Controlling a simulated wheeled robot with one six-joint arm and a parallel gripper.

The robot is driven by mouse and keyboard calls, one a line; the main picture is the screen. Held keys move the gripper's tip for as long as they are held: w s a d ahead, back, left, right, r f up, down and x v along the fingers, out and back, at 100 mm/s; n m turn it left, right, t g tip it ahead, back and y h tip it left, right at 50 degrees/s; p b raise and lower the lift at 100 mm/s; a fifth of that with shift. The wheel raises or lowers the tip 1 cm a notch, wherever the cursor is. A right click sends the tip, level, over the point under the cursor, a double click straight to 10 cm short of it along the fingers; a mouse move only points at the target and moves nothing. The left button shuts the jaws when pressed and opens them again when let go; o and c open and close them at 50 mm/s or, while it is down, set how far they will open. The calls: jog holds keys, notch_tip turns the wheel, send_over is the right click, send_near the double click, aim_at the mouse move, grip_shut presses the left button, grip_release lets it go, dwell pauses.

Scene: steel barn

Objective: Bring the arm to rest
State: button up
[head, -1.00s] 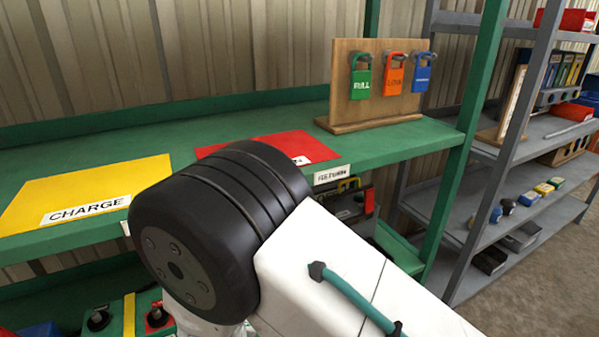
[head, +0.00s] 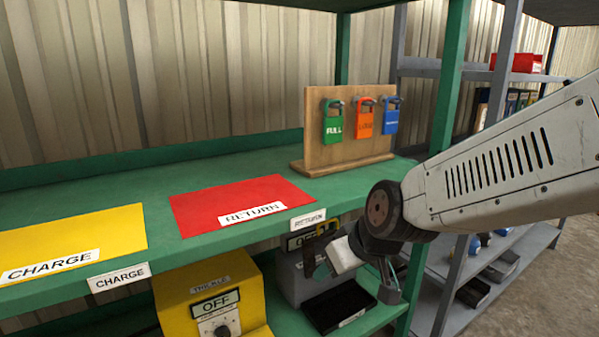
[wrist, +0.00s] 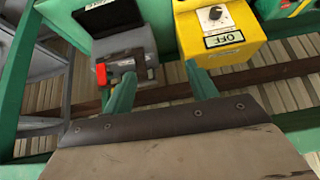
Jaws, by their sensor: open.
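My arm reaches in from the right in the head view, in front of the green shelf (head: 90,228). My gripper (head: 388,290) hangs below the arm's dark wrist joint, near the shelf's right post. In the wrist view its two green fingers (wrist: 162,82) stand apart with nothing held between them. The fingers point toward a grey unit (wrist: 125,55) and a yellow box marked OFF (wrist: 215,30). I cannot tell from this view how close they are to these.
The upper shelf holds a yellow CHARGE mat (head: 75,238), a red RETURN mat (head: 235,195) and a wooden board (head: 345,145) with green, orange and blue padlocks. The yellow box (head: 205,290) stands below. A grey rack (head: 470,275) is behind the arm.

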jog(key=s+d+r+m+g+h, duration=0.2)
jog(key=s+d+m, duration=0.1)
jog(key=s+d, duration=0.6)
jog(key=s+d+r+m+g+h, duration=0.2)
jog(key=s+d+r+m, duration=0.1)
jog(key=s+d, duration=0.7)
jog(key=s, duration=0.2)
jog(key=shift+s+d+g, duration=0.2)
jog(key=shift+s+g, duration=0.1)
jog(key=shift+s, duration=0.05)
